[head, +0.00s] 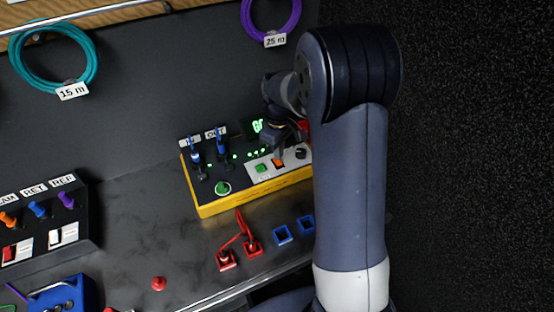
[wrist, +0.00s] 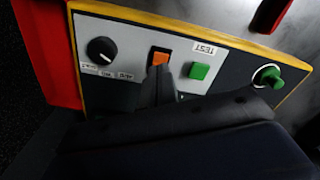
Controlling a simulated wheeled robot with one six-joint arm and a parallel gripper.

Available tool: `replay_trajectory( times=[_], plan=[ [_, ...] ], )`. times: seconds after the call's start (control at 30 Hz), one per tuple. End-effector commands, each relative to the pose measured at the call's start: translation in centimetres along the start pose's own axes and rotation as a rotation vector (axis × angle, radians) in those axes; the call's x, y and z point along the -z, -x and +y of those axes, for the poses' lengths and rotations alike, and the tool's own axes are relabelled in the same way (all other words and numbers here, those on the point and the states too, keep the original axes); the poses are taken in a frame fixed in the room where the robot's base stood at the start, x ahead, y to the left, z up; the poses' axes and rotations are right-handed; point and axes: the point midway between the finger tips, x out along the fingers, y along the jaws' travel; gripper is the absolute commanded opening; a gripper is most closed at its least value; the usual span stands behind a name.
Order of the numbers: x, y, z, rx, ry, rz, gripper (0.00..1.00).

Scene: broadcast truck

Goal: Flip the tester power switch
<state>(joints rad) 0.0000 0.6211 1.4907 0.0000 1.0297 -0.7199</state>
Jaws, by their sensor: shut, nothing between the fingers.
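The tester (head: 205,205) is a yellow-edged box with a dark top, standing on the bench in the head view. Its light panel (wrist: 130,40) fills much of the wrist view. An orange switch (wrist: 160,58) sits in that panel between a black knob (wrist: 101,50) and a green TEST button (wrist: 199,71). The orange switch also shows in the head view (head: 278,163). My gripper (wrist: 160,75) is shut and empty, with its fingertips at the lower edge of the orange switch. I cannot tell whether they touch it. The fingers hide part of the panel below.
Two blue plugs (head: 195,155) stand up from the tester's left part, beside a green lit display (head: 257,125). A large green button (head: 222,188) is near its front. Red sockets (head: 252,249) joined by a red lead and blue square sockets (head: 282,234) lie in front.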

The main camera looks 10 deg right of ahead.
Motion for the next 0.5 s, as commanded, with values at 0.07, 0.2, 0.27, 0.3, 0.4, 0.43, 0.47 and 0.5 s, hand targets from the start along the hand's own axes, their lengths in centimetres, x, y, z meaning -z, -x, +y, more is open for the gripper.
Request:
replay_trajectory(
  times=[0.07, 0.2, 0.27, 0.3, 0.4, 0.43, 0.47, 0.5],
  plan=[
    [0.0, -0.14, 0.0, 0.0, 0.0, 0.0, 0.0],
    [-0.01, -0.37, -0.01, 0.0, 0.0, 0.0, 0.0],
    [-0.01, -0.47, -0.01, 0.0, 0.0, -0.001, 0.0],
    [-0.01, -0.53, -0.01, 0.0, 0.0, 0.0, 0.0],
    [-0.01, -0.68, -0.01, 0.001, 0.0, -0.001, 0.0],
    [-0.01, -0.72, -0.01, 0.001, 0.0, -0.001, 0.0],
    [-0.01, -0.77, -0.01, 0.001, 0.0, -0.001, 0.0],
    [-0.01, -0.83, -0.01, 0.001, 0.0, -0.001, 0.0]
  ],
)
